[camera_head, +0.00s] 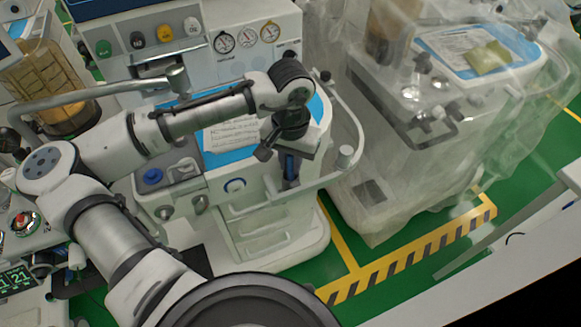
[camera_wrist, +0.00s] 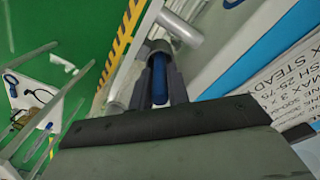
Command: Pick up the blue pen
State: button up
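My gripper (camera_head: 290,183) is in front of the white machine's near edge, pointing down. The blue pen (camera_head: 290,166) shows as a narrow blue strip between its dark fingers. In the wrist view the blue pen (camera_wrist: 160,79) lies lengthwise between the two fingers of my gripper (camera_wrist: 160,72), with a finger close against each side. The gripper looks shut on it. The pen's ends are hidden by the gripper and by a grey rounded part near the fingertips.
A printed sheet (camera_head: 232,134) lies on the machine's blue top (camera_head: 315,108). A white rail with a knob (camera_head: 345,156) curves close right of my gripper. A plastic-covered machine (camera_head: 430,100) stands at right. Green floor with a striped yellow border (camera_head: 410,258) is open between.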

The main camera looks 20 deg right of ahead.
grip_shut()
